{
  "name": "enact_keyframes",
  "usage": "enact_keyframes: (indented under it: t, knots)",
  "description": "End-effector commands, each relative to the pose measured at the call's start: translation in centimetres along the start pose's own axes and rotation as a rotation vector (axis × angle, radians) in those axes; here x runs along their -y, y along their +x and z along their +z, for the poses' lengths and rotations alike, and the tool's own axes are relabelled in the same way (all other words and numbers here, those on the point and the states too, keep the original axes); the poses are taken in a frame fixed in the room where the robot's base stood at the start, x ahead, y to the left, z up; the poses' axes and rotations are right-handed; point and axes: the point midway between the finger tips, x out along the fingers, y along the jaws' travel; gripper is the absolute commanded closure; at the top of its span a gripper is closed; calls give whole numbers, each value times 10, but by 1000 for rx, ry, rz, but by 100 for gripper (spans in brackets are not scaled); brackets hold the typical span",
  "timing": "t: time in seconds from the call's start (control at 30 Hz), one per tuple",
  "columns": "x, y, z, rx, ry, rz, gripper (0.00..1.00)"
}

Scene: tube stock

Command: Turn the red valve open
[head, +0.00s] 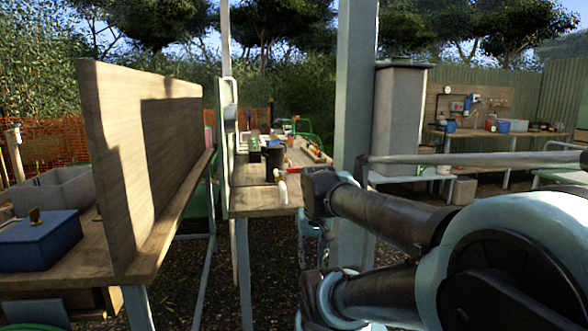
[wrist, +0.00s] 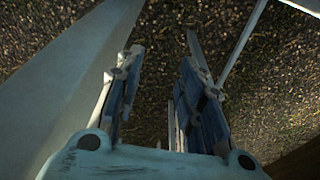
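My gripper (wrist: 158,82) shows in the wrist view with its two blue-padded fingers apart, and only gravelly ground lies between them. It is open and empty. In the head view my arm reaches in from the right, and its end is hard to make out beside the post. A small red spot (head: 287,163) shows on the middle workbench (head: 250,200), near a pale tap-like fitting (head: 281,190). I cannot tell whether this red spot is the valve. No valve shows in the wrist view.
A pale metal post (head: 356,90) stands close to my arm. A wooden bench with an upright board (head: 125,150) and a blue box (head: 42,240) is at the left. A grey cabinet (head: 399,120) and another bench (head: 480,133) stand farther back. Gravel lies between the benches.

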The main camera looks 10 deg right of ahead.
Motion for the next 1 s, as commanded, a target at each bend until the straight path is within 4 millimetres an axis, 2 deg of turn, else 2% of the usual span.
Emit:
enact_keyframes:
  t: [0.03,0.2,0.5,0.8,1.0]
  knots:
    - [2,-17,-16,6,43,1,65]
    - [5,-69,-66,28,229,6,65]
    - [10,-149,-158,64,555,25,65]
    - [13,-213,-250,97,882,57,65]
    - [14,-247,-310,115,1099,85,65]
